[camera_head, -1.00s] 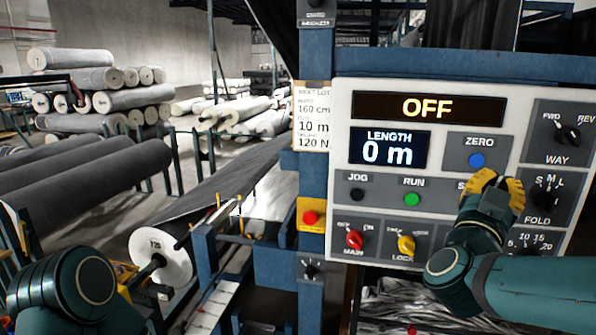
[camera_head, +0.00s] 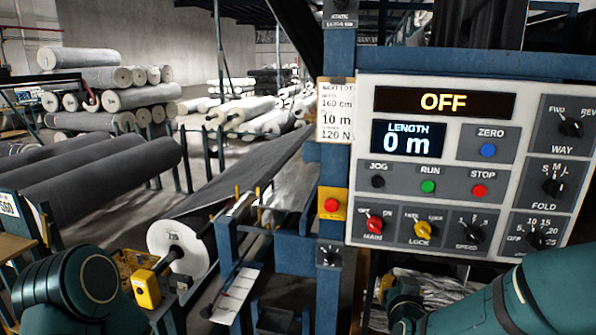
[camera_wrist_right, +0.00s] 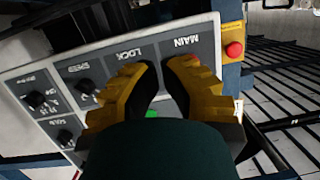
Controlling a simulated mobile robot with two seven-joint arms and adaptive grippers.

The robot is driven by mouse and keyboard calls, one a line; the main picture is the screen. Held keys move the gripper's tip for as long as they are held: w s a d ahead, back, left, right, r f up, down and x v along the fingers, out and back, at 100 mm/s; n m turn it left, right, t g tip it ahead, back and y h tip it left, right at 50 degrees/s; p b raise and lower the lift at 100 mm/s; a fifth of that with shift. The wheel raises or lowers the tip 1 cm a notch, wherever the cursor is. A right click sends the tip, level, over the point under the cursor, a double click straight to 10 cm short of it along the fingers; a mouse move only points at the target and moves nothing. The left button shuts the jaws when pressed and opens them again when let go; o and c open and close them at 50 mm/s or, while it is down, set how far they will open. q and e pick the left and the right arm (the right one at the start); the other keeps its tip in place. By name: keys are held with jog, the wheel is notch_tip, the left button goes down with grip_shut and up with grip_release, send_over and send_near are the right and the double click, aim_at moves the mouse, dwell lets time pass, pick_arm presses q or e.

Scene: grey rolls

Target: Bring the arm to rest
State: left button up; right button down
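My right gripper (camera_head: 386,286) is low in the head view, below the control panel (camera_head: 352,200), mostly hidden by its own arm. In the right wrist view its yellow fingers (camera_wrist_right: 161,80) stand apart with nothing between them. The panel (camera_wrist_right: 62,72) is behind them there. My right arm (camera_head: 480,305) crosses the lower right of the head view. My left arm (camera_head: 75,288) is bent at the lower left, and its gripper is out of view. The panel displays read OFF (camera_head: 443,102) and 0 m (camera_head: 407,142).
A red button on a yellow box (camera_head: 332,204) sits on the blue post left of the panel. A white roll end (camera_head: 180,250) and grey fabric (camera_head: 250,180) are at centre left. Dark grey rolls (camera_head: 100,180) lie further left.

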jog(key=s+a+f+n+g+y, duration=0.1)
jog(key=s+a+f+g+y, duration=0.15)
jog(key=f, duration=0.65)
jog(key=s+a+f+g+y, duration=0.1)
jog(key=s+a+f+g, duration=0.2)
jog(key=f, duration=0.6)
jog(key=s+a+f+g+y, duration=0.1)
jog(key=s+a+f+g, duration=0.2)
jog(key=s+f, duration=0.3)
jog(key=s+a+f+g+y, duration=0.2)
jog(key=s+a+f+g, duration=0.1)
jog(key=s+f, duration=0.4)
jog(key=s+g, duration=0.1)
jog(key=s, duration=0.2)
jog(key=shift+b, duration=0.35)
jog(key=shift+g, duration=0.25)
